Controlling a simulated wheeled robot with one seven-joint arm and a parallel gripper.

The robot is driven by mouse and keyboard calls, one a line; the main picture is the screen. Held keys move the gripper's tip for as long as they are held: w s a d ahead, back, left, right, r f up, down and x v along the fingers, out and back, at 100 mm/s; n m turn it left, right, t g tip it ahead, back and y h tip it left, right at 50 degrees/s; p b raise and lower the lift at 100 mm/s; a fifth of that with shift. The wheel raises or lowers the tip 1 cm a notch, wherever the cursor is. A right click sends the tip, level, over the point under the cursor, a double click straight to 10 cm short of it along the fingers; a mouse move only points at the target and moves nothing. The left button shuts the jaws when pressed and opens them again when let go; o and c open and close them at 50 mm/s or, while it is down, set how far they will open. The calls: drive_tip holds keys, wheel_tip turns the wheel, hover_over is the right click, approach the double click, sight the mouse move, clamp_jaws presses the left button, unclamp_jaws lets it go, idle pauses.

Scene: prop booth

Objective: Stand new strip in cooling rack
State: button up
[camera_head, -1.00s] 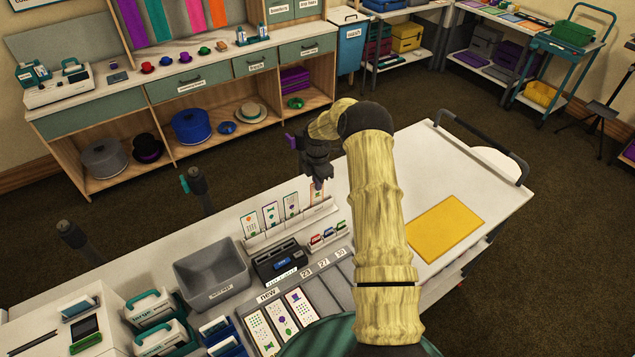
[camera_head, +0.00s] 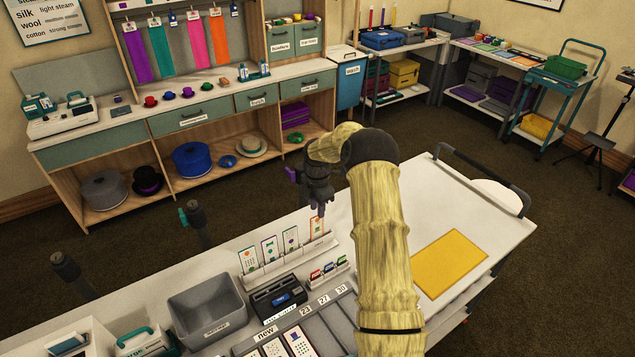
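The white cooling rack (camera_head: 285,262) stands on the cart top, with several printed strips upright in a row. A green-marked strip (camera_head: 248,260) is leftmost; two more strips (camera_head: 270,249) (camera_head: 291,238) stand in the middle. An orange-marked strip (camera_head: 317,229) is at the right end, upright at the rack. My gripper (camera_head: 319,208) points down at this strip's top edge; whether its fingers grip it is too small to tell. More strips (camera_head: 299,342) lie in the grey tray's section labelled "new" (camera_head: 266,334), partly cut off by the frame.
A grey bin (camera_head: 207,308) and a dark device (camera_head: 277,297) stand left of and before the rack. Small coloured items (camera_head: 328,270) sit in a holder. A yellow mat (camera_head: 449,263) lies at right, with clear cart top around it. Dark posts (camera_head: 197,222) rise along the cart's far edge.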

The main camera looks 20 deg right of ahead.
wheel_tip(320, 180, up, 13)
drive_tip(key=b, duration=0.3)
idle(0.7)
drive_tip(key=s+a+r+m+t, duration=0.1)
drive_tip(key=s+a+m, duration=0.6)
drive_tip(key=s+a, duration=0.25)
drive_tip(key=s+a+f+m, duration=0.1)
drive_tip(key=s+a+m, duration=0.1)
drive_tip(key=s+m, duration=0.4)
drive_tip(key=s+a+m+t, duration=0.1)
drive_tip(key=s+m, duration=0.6)
drive_tip(key=s, duration=0.8)
drive_tip(key=shift+s+a+f+t, duration=0.3)
drive_tip(key=shift+a+f, duration=0.1)
drive_tip(key=shift+a, duration=0.05)
